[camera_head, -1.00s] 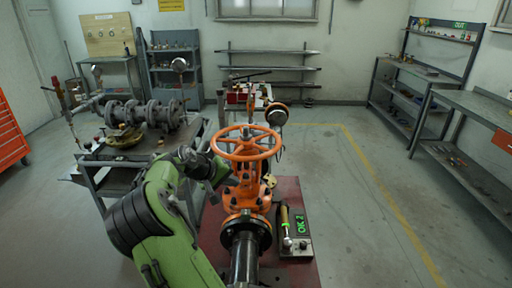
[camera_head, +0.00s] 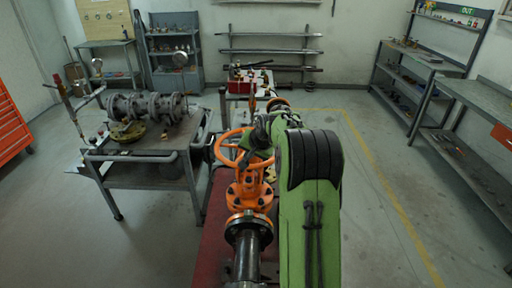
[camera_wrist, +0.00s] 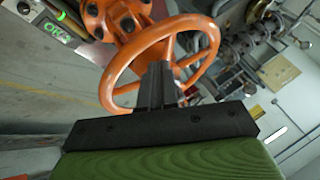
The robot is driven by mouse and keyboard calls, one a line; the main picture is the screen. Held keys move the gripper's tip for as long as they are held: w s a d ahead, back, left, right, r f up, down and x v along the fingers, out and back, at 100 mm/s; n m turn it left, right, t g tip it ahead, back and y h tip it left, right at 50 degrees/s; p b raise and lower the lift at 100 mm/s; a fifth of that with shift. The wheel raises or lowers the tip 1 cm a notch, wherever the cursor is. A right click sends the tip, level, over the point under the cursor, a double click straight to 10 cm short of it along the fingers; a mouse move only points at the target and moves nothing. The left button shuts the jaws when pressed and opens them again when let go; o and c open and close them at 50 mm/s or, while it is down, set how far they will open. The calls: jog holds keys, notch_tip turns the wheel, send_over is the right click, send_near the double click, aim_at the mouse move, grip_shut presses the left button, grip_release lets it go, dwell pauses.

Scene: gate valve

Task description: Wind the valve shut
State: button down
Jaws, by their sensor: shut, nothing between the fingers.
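The orange gate valve (camera_head: 247,196) stands upright on a dark pipe flange in the middle of the head view. In the head view the fingertips are hard to make out.
A dark bench (camera_head: 150,152) with a grey flanged pipe assembly (camera_head: 150,107) stands close on the left. A box with a green OK display (camera_wrist: 55,31) shows beside the valve in the wrist view. Open floor (camera_head: 390,210) lies to the right, with shelving beyond.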

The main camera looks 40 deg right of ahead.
jog(key=shift+x, duration=2.15)
jog(key=shift+s+d, duration=0.1)
jog(key=shift+d, duration=0.05)
jog(key=shift+a+m, duration=0.25)
jog(key=shift+m, duration=0.15)
jog(key=shift+w+a+h, duration=0.15)
jog(key=shift+w+h, duration=0.15)
